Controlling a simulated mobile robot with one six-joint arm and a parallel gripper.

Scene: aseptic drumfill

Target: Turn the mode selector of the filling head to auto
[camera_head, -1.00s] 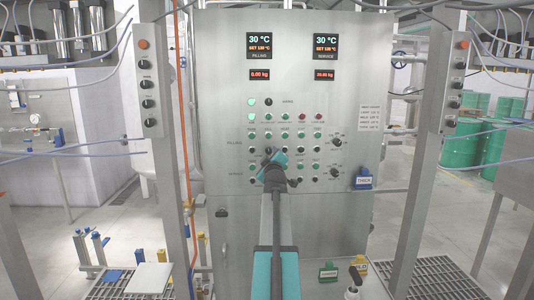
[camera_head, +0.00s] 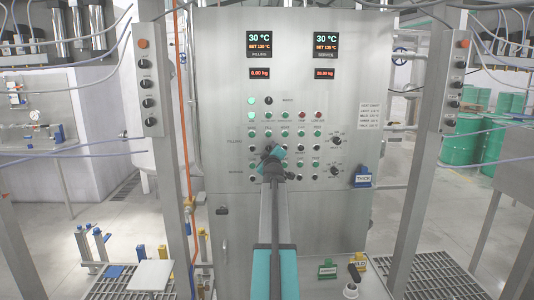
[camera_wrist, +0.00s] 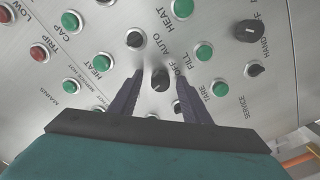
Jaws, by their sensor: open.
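The steel control panel (camera_head: 345,215) stands straight ahead, with rows of buttons, lamps and black knobs. My gripper (camera_wrist: 158,77) is open, its two dark fingers pointing at the panel face. A black knob (camera_wrist: 160,82) shows between the fingertips, with the word OFF beside it; its pointer direction is unclear. I cannot tell from the lettering which knob is the filling head's mode selector. In the head view my wrist covers part of the lower button rows. Contact between fingers and knob cannot be made out.
Green buttons, such as the one marked HEAT (camera_wrist: 102,64), sit close around the fingers. A larger black knob (camera_wrist: 248,30) is at the right. Steel posts (camera_head: 160,180) flank the panel. A blue tag (camera_head: 362,178) hangs at its lower right.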

